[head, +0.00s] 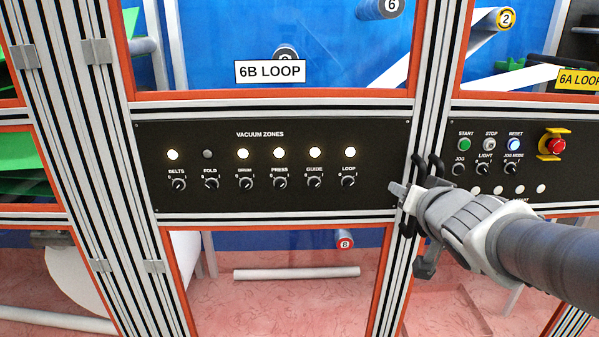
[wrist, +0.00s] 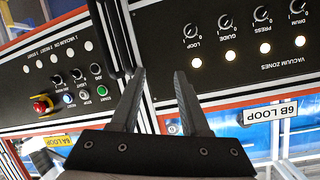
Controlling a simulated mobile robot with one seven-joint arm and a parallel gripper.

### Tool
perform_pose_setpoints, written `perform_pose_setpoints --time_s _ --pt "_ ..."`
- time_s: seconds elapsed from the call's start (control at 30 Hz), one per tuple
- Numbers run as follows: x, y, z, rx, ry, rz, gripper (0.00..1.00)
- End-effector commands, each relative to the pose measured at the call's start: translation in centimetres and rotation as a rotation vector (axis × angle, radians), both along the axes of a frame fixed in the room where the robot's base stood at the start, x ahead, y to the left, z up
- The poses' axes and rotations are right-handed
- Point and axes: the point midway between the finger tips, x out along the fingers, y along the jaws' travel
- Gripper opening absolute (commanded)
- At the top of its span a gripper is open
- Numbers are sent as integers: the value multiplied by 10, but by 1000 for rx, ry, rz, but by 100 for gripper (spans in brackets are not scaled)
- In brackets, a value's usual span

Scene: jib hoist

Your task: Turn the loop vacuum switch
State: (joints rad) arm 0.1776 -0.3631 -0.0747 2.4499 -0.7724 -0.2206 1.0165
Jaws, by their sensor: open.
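The loop vacuum switch (head: 348,181) is a small black rotary knob at the right end of the row on the black vacuum zones panel (head: 380,135). The lamp (head: 349,151) above it is lit. My gripper (head: 396,188) is just right of the knob, in front of the panel's right edge and the post, apart from the knob. In the wrist view, which is upside down, the loop knob (wrist: 190,31) shows beyond the fingers, to their upper right. My gripper (wrist: 160,75) is open there with nothing between its fingers. The knob's exact pointer angle is too small to tell.
Several similar knobs, such as the guide knob (head: 315,183), stand close left of it. The fold lamp (head: 208,154) is dark. Black handles (head: 428,168) stick out by my gripper. A second panel right holds buttons and a red emergency stop (head: 554,146).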

Motion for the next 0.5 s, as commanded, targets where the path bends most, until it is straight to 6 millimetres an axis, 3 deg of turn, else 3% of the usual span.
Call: perform_pose_setpoints --time_s 0.1,0.27,0.4,0.5 --pt "18 13 7 117 -62 94 46" --pt "25 36 6 281 -85 226 46" --pt "4 22 -19 419 -37 206 46" --pt "-2 21 -26 461 -25 204 46"
